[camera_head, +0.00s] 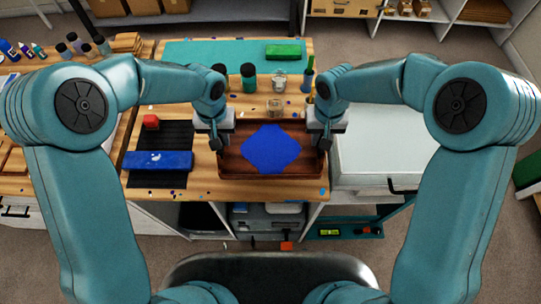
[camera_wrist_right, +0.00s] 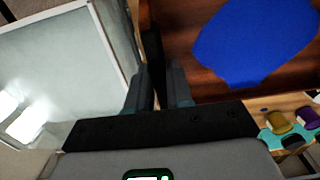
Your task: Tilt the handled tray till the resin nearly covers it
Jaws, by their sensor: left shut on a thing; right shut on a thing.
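The brown wooden tray (camera_head: 300,163) sits at the front edge of the workbench in the head view. A blue pool of resin (camera_head: 270,150) spreads over its middle; brown floor shows around it, mostly at the left and right. The tray (camera_wrist_right: 180,40) and resin (camera_wrist_right: 245,45) also show in the right wrist view. My left gripper (camera_head: 217,142) is shut on the tray's left side. My right gripper (camera_head: 325,142) is shut on its right side; its fingers (camera_wrist_right: 160,88) show at the tray's dark handle. I cannot tell whether the tray is tilted.
A glass-topped white cabinet (camera_head: 385,145) is at the right.

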